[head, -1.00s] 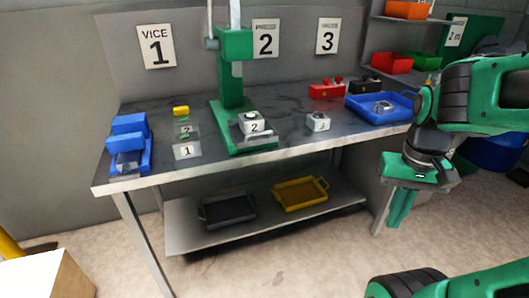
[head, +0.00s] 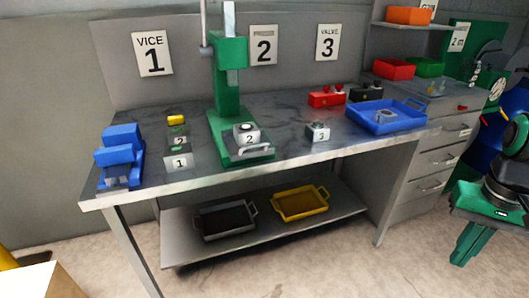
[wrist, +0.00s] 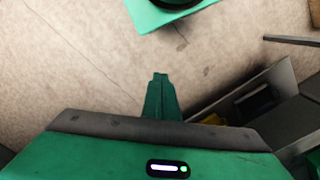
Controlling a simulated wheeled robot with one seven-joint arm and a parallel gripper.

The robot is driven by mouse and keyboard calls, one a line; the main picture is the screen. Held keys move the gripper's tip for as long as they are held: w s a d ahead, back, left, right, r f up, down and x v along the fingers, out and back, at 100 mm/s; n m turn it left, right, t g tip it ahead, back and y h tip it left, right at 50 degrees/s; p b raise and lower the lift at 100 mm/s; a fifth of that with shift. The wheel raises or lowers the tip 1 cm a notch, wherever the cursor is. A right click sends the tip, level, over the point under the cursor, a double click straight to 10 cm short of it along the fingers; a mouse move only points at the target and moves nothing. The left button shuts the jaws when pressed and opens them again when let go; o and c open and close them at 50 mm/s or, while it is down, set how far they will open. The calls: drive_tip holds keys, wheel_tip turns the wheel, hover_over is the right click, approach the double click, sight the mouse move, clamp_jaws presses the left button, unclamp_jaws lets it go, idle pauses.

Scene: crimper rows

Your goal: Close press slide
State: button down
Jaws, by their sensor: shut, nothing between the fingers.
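The green press (head: 228,95) stands on the workbench in front of the sign "2". On its base is a white block labelled 2 (head: 248,134) with a dark round top. A slide with a pale handle (head: 250,150) shows at the front of the press base; how far it is pulled out I cannot tell. My gripper (head: 464,262) is at the far right, low over the floor, well away from the press. It points down, shut and empty. In the wrist view its fingers (wrist: 160,80) are together over bare floor; the press is not seen there.
On the workbench (head: 290,155) are a blue vice (head: 120,150) at left, a block labelled 3 (head: 317,132), and a blue tray (head: 400,122) at right. Grey (head: 225,234) and yellow (head: 300,215) trays lie on the lower shelf. The floor before the bench is clear.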

drive_tip(key=shift+s, duration=0.15)
drive_tip(key=w+a+r+m+t+h, duration=0.1)
drive_tip(key=w+a+r+m+t, duration=0.15)
drive_tip(key=w+a, duration=0.5)
drive_tip(key=w+a+r+m+t+h, duration=0.1)
drive_tip(key=w+a+m+t, duration=0.2)
drive_tip(key=w, duration=0.8)
drive_tip(key=w+a+r+t+y, duration=0.15)
drive_tip(key=w+a, duration=0.35)
drive_tip(key=a, duration=0.6)
drive_tip(key=m+t+y, duration=0.2)
drive_tip(key=m+y, duration=0.1)
approach(251, 156)
wheel_tip(251, 156, down, 4)
drive_tip(key=w, duration=0.1)
drive_tip(key=w+a, duration=0.1)
drive_tip(key=shift+w+r, duration=0.1)
drive_tip(key=shift+w, duration=0.2)
drive_tip(key=shift+w+a, duration=0.15)
drive_tip(key=shift+w, duration=0.45)
